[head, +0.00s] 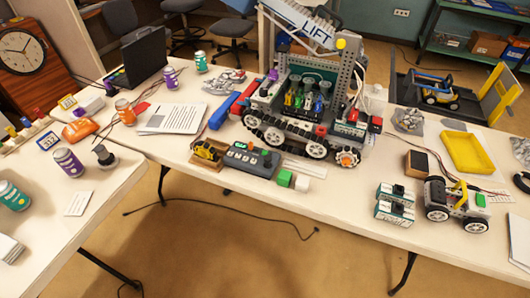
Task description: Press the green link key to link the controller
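A dark grey controller box (250,161) lies near the front edge of the long table, in front of the tracked robot. Its top carries a row of small keys, with a greenish patch near the left. The parts are too small to tell which is the link key. A green block (285,178) and a white block (302,183) sit close to the box's right end. I cannot tell whether they touch it. My gripper is not in the head view.
A tracked robot (305,110) with a "LIFT" boom stands behind the controller. A yellow device (207,152) on a wooden base is at its left. Battery packs (395,204) and a wheeled car (455,203) are to the right. Floor in front is open, with a cable (225,211).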

